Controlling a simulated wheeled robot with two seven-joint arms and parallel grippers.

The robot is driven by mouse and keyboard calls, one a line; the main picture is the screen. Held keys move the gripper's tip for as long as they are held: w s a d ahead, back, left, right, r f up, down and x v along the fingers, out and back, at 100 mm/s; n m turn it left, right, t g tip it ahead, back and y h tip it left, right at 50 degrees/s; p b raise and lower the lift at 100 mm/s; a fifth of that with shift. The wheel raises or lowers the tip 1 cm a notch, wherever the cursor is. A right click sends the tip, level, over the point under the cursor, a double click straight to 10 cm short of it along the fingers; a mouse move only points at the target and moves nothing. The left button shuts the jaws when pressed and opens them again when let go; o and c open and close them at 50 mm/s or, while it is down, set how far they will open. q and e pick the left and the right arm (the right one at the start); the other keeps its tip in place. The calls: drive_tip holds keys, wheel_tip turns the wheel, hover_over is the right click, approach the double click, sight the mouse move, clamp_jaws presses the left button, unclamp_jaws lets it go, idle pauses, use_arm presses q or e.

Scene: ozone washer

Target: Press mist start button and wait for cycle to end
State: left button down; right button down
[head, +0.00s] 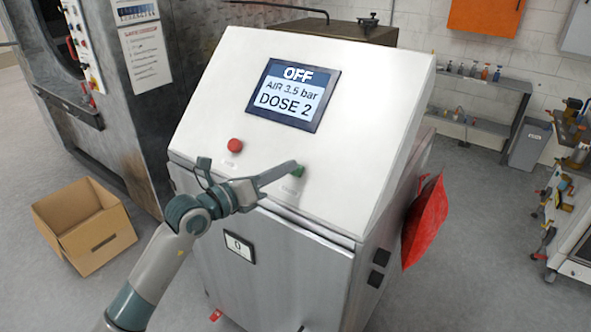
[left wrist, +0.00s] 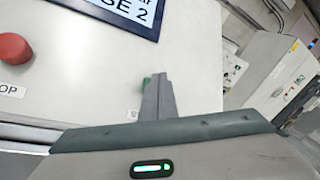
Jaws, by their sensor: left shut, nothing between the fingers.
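The white ozone washer cabinet (head: 330,130) has a sloped panel with a screen (head: 293,94) that reads OFF, AIR 3.5 bar, DOSE 2. A red button (head: 235,145) sits at the lower left of the panel; it also shows in the left wrist view (left wrist: 14,48). A green button (head: 298,171) sits to its right, partly hidden by my fingers. My left gripper (head: 292,167) is shut and empty, its fingertips at the green button. In the left wrist view the green edge (left wrist: 147,82) shows beside the fingertips. I cannot tell whether the button is pressed in. My right gripper is not in view.
An open cardboard box (head: 85,225) lies on the floor at left, beside a large grey machine (head: 100,90). A red cloth or bag (head: 425,222) hangs on the cabinet's right side. A shelf with bottles (head: 480,95) stands at the back right.

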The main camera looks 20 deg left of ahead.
use_arm(q)
drive_tip(key=shift+w+d+f+b, duration=0.25)
drive_tip(key=shift+w+f+b, duration=0.05)
drive_tip(key=shift+w+f, duration=0.35)
idle(1.9)
drive_tip(key=shift+s, duration=0.1)
drive_tip(key=shift+s+a+r+p, duration=0.2)
drive_tip(key=shift+s+r+p, duration=0.45)
drive_tip(key=shift+p, duration=0.2)
drive_tip(key=shift+w, duration=0.1)
drive_tip(key=s+r+p, duration=0.1)
drive_tip(key=p, duration=0.1)
drive_tip(key=s+a+r+p, duration=0.1)
drive_tip(key=s+r+p, duration=0.1)
drive_tip(key=shift+s+a+r, duration=0.15)
drive_tip(key=shift+s+r, duration=0.05)
drive_tip(key=shift+r, duration=0.05)
idle(0.4)
idle(0.5)
